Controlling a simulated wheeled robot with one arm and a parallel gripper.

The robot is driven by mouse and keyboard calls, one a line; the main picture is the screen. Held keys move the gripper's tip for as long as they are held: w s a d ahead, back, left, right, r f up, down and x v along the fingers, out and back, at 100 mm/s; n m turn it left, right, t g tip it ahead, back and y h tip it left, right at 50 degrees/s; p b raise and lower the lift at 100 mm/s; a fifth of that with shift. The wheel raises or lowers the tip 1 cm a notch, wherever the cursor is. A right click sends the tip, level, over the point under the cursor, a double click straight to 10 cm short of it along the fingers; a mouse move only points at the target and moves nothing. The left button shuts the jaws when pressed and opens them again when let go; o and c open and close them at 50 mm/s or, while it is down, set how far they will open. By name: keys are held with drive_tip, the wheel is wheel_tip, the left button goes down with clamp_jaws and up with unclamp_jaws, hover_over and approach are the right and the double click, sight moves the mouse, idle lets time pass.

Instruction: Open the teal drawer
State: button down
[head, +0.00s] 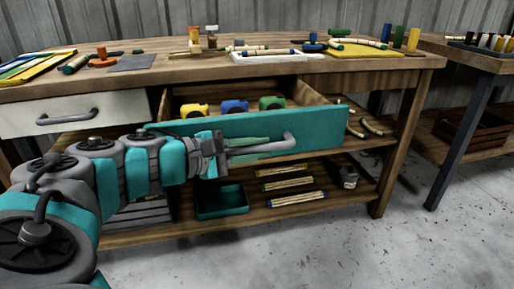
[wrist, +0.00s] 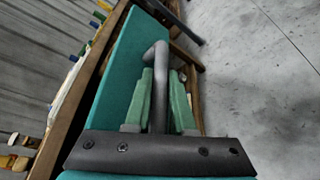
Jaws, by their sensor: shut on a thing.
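The teal drawer (head: 323,128) is under the workbench top and stands pulled out, with its inside showing. In it lie a yellow, a blue and a green piece. Its grey bar handle (head: 289,139) is on the front; the handle also shows in the wrist view (wrist: 158,58). My gripper (head: 262,148) is at the drawer front, its green fingers on either side of the handle bar and shut on it. The fingers also show in the wrist view (wrist: 160,100). The handle's left end is hidden behind my gripper.
A white drawer (head: 75,112) with a grey handle is shut at the left. The workbench top (head: 130,71) carries pegs, sticks and trays. The lower shelf holds a teal tray (head: 222,203) and bundled sticks (head: 290,184). Concrete floor (head: 330,250) in front is clear.

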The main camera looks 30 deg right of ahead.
drive_tip(key=c, duration=0.8)
unclamp_jaws()
drive_tip(key=shift+o, duration=0.2)
drive_tip(key=shift+a, duration=0.1)
drive_tip(key=v, duration=0.7)
drive_tip(key=shift+a, duration=0.35)
